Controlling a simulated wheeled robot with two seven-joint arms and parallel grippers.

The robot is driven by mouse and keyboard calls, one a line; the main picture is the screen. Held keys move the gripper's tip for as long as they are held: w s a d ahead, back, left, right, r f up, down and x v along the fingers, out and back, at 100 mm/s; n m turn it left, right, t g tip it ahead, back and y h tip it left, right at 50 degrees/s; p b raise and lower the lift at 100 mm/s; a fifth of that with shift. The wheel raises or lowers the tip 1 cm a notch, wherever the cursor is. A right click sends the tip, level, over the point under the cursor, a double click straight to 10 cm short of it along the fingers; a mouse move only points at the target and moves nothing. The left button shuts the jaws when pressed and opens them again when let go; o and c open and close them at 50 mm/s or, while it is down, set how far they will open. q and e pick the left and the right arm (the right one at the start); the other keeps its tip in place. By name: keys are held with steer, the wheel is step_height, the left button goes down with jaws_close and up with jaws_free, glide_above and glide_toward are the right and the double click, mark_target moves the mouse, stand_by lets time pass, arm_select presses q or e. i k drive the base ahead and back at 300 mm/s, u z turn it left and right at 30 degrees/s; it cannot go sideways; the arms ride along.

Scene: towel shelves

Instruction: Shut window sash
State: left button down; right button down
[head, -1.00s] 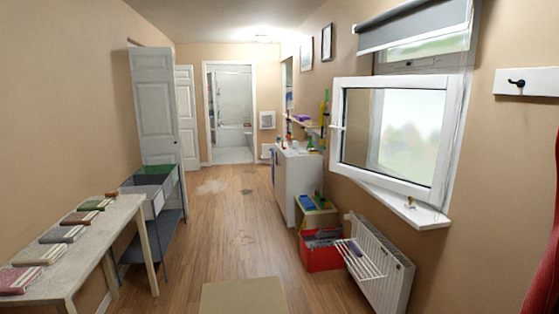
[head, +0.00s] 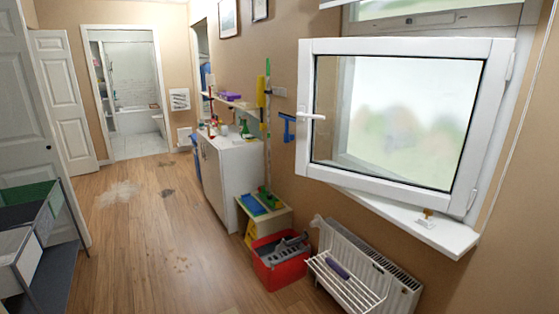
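The window sash (head: 398,183) is a white frame around a glass pane in the head view, on the right wall. It is swung open into the room, hinged on its right side. Its white handle (head: 311,117) is on the left edge of the sash. The white window frame (head: 475,203) is partly hidden behind the sash. A white sill (head: 447,238) runs beneath it, with a small orange and white item (head: 426,216) on it. Neither of my grippers shows in the head view.
A white cabinet (head: 236,165) and a low stand (head: 283,217) line the right wall. Grey bins (head: 22,235) stand at the left. The wooden floor (head: 150,240) between is open.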

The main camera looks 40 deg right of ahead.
mark_target(498, 57)
steer(key=z, duration=0.4)
steer(key=i, duration=0.95)
steer(key=z, duration=1.55)
steer(key=i, duration=0.75)
steer(key=z, duration=0.65)
